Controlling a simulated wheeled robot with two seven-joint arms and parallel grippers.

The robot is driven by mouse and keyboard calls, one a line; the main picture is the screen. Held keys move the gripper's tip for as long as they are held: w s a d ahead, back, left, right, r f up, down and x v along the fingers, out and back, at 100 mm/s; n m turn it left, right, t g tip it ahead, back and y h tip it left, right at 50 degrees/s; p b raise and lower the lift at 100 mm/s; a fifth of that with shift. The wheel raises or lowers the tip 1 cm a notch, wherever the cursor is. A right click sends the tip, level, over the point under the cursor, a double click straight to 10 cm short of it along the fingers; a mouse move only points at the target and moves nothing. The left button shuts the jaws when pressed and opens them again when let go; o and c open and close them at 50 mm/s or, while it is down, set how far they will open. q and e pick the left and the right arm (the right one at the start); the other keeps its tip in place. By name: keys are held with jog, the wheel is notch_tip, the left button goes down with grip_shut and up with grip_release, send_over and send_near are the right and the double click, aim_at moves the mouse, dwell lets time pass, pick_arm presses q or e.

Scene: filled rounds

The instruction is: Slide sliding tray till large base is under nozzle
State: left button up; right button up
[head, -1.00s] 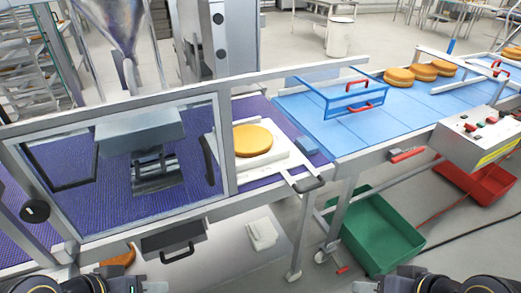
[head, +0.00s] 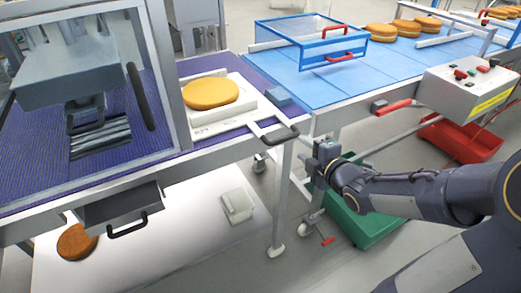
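The white sliding tray (head: 207,132) lies on the purple belt, right of the clear guard. The large base (head: 210,93), a flat golden round, sits on it. The tray's dark-gripped handle (head: 281,136) sticks out over the belt's front edge. A grey block with a ridged metal outlet (head: 98,136), perhaps the nozzle, is behind the guard at left, so the base is not beneath it. My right gripper (head: 318,158) is just right of the tray handle and looks apart from it. Its finger gap is unclear. My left gripper is out of view.
A blue-framed clear cover (head: 312,42) stands on the blue belt, with several rounds behind it. A control box (head: 471,84) is at right. A green crate (head: 352,222) and red crate (head: 455,140) are below. A drawer (head: 122,210) hangs under the left frame.

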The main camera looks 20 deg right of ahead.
aim_at(286, 140)
jog(key=shift+n+t+y, duration=0.3)
jog(key=shift+n+y, duration=0.2)
jog(key=shift+n, duration=0.4)
jog(key=x, duration=0.9)
jog(key=shift+a+f, duration=0.15)
jog(key=shift+a, duration=0.25)
jog(key=shift+s, duration=0.1)
grip_shut()
